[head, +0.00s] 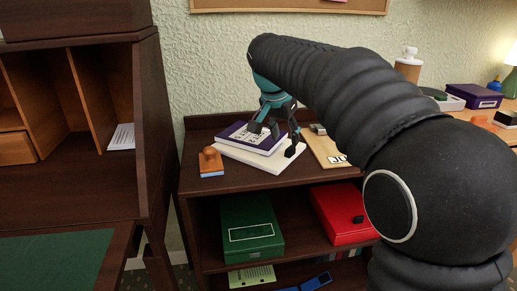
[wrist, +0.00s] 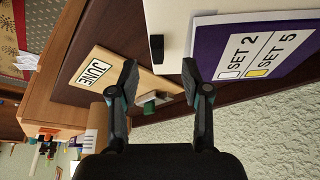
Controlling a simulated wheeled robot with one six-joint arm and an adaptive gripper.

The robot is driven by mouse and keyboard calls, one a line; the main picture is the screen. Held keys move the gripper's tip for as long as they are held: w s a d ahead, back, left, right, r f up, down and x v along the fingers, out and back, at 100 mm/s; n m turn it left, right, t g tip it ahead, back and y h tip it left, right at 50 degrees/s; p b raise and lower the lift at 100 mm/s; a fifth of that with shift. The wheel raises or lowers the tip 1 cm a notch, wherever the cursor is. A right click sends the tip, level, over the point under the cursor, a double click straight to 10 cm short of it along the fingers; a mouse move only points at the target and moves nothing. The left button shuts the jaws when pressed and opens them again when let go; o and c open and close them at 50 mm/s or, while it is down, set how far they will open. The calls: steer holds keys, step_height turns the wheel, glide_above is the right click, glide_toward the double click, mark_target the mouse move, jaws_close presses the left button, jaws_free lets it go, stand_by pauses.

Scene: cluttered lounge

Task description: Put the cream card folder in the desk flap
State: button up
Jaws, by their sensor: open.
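The cream card folder (head: 262,160) lies flat on top of the low dark shelf, partly under a purple-covered book (head: 243,136). In the wrist view the cream folder (wrist: 170,30) has a small black block (wrist: 157,47) at its edge. My gripper (head: 278,130) is open and empty, just above the stack; in the wrist view the block shows just beyond the gap between the fingertips (wrist: 160,76). I cannot tell whether a finger touches anything. The desk flap (head: 60,262) is lowered at the left, with a green inlay. My arm hides the shelf's right side.
A tan board marked JUNE (wrist: 100,75) lies beside the folder, with a grey-green item (wrist: 150,98) near it. An orange-brown block (head: 210,161) stands left of the folder. Green (head: 250,225) and red (head: 340,212) boxes fill the shelf below. The desk's upright side (head: 152,120) rises left of the shelf.

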mark_target(290, 148)
steer(key=shift+w+d+x, duration=0.1)
steer(key=shift+d+x, duration=0.05)
steer(key=shift+x, duration=1.15)
steer(key=shift+w+d+x, duration=0.1)
steer(key=shift+d+x, duration=0.05)
steer(key=shift+x, duration=1.15)
steer(key=shift+r, duration=0.2)
jaws_close()
